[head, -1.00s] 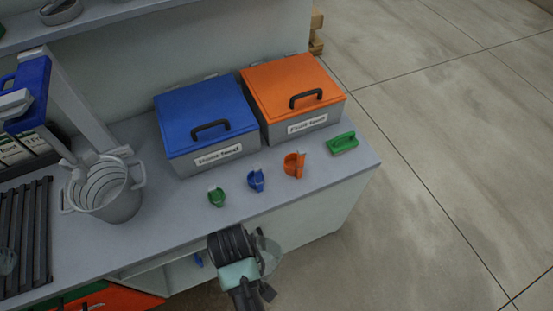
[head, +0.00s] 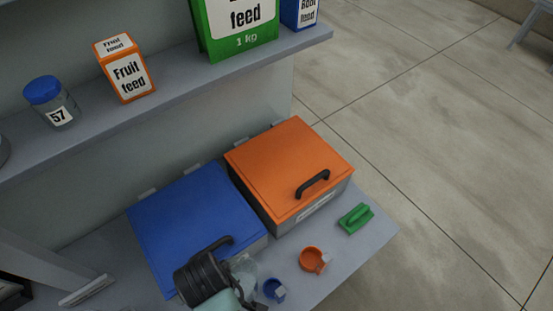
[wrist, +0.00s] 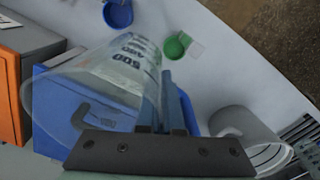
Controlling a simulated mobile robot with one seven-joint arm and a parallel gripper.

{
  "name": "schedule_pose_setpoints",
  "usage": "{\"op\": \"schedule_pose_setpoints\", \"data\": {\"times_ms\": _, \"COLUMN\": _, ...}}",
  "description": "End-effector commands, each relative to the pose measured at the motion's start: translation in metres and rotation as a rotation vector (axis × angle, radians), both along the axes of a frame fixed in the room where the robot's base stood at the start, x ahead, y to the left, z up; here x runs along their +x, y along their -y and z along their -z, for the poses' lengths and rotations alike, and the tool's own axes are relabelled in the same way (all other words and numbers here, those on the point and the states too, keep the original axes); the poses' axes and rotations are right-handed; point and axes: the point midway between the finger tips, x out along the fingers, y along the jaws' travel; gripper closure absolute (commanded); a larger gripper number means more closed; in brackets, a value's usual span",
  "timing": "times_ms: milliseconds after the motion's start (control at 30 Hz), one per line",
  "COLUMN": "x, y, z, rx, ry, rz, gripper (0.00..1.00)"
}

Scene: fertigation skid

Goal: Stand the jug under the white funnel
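The clear jug (wrist: 105,75), with printed measuring marks reading 500, fills the left middle of the wrist view and lies tilted there. My gripper (wrist: 164,85) is shut on the jug at its right side, with the two fingers close together. In the head view the jug (head: 243,269) shows only partly, beside my dark wrist, in front of the blue-lidded box. The white funnel cannot be made out in either current view.
The blue-lidded box (head: 190,220) and orange-lidded box (head: 285,165) stand on the bench. Orange (head: 312,259), blue (head: 274,289) and green (wrist: 174,47) scoops and a green brush-like item (head: 356,218) lie in front. A grey bucket (wrist: 232,120) shows in the wrist view. Packages line the shelf (head: 170,95).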

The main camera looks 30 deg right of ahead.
Motion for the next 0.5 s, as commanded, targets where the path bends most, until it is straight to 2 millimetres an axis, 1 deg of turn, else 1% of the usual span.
{"op": "schedule_pose_setpoints", "data": {"times_ms": 33, "x": -0.001, "y": 0.0, "z": 0.012, "rx": 0.0, "ry": -0.001, "rz": 0.0, "gripper": 1.0}}
{"op": "schedule_pose_setpoints", "data": {"times_ms": 67, "x": -0.001, "y": 0.0, "z": 0.014, "rx": -0.001, "ry": -0.001, "rz": 0.0, "gripper": 1.0}}
{"op": "schedule_pose_setpoints", "data": {"times_ms": 367, "x": 0.0, "y": 0.0, "z": 0.018, "rx": 0.0, "ry": 0.0, "rz": 0.0, "gripper": 1.0}}
{"op": "schedule_pose_setpoints", "data": {"times_ms": 467, "x": -0.001, "y": 0.0, "z": 0.031, "rx": 0.0, "ry": -0.004, "rz": 0.0, "gripper": 1.0}}
{"op": "schedule_pose_setpoints", "data": {"times_ms": 500, "x": -0.002, "y": 0.0, "z": 0.039, "rx": 0.0, "ry": -0.004, "rz": 0.0, "gripper": 1.0}}
